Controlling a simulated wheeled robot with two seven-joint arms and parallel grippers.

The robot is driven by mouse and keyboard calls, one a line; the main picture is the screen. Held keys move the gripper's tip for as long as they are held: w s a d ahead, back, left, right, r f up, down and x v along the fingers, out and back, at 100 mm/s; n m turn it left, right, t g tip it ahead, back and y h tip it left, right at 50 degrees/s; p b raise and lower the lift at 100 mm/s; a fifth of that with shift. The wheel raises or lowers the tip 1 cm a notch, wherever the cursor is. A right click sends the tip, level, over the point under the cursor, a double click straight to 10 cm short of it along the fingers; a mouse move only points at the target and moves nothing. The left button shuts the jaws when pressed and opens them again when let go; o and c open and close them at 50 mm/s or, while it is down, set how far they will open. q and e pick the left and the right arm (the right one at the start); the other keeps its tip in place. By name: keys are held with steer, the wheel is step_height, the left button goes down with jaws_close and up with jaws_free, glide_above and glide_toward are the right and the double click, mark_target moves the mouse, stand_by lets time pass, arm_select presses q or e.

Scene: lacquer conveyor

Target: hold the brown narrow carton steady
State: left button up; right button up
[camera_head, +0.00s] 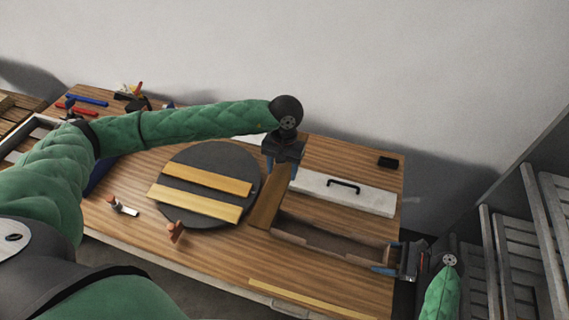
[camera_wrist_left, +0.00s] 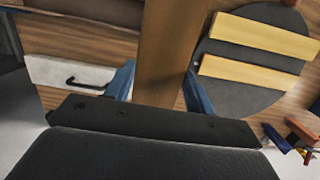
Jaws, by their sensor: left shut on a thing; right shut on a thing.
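The brown narrow carton (camera_head: 267,207) shows as a long, flat-faced brown piece right of the round dark disc. My left gripper (camera_head: 282,165) is shut on its far end from above. In the left wrist view the carton (camera_wrist_left: 172,45) runs between the two blue fingers of the left gripper (camera_wrist_left: 160,92). A long, low, open brown frame (camera_head: 325,240) extends right from beside the carton. I cannot tell whether the two are joined. My right gripper (camera_head: 385,269) is shut at the right end of this frame; its exact grip is partly hidden.
The dark disc (camera_head: 172,196) bears two yellow wooden strips (camera_head: 207,179). A white panel with a black handle (camera_head: 344,187) lies behind the frame. A small black block (camera_head: 388,162) sits at the back right. A thin yellow strip (camera_head: 305,299) lies along the front edge.

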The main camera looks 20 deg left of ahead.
arm_select(q)
steer(key=s+d+f+n+t+h, duration=0.1)
steer(key=s+d+f+n, duration=0.2)
steer(key=d+n, duration=0.6)
steer(key=s+d+f+n, duration=0.3)
steer(key=d+f+n, duration=0.4)
steer(key=d+n, duration=0.1)
steer(key=shift+s+d+f+n+t+h, duration=0.35)
steer(key=shift+s+n+t+h, duration=0.05)
steer(key=shift+f, duration=0.1)
steer(key=shift+f, duration=1.8)
steer(key=shift+f, duration=2.55)
steer(key=o, duration=0.6)
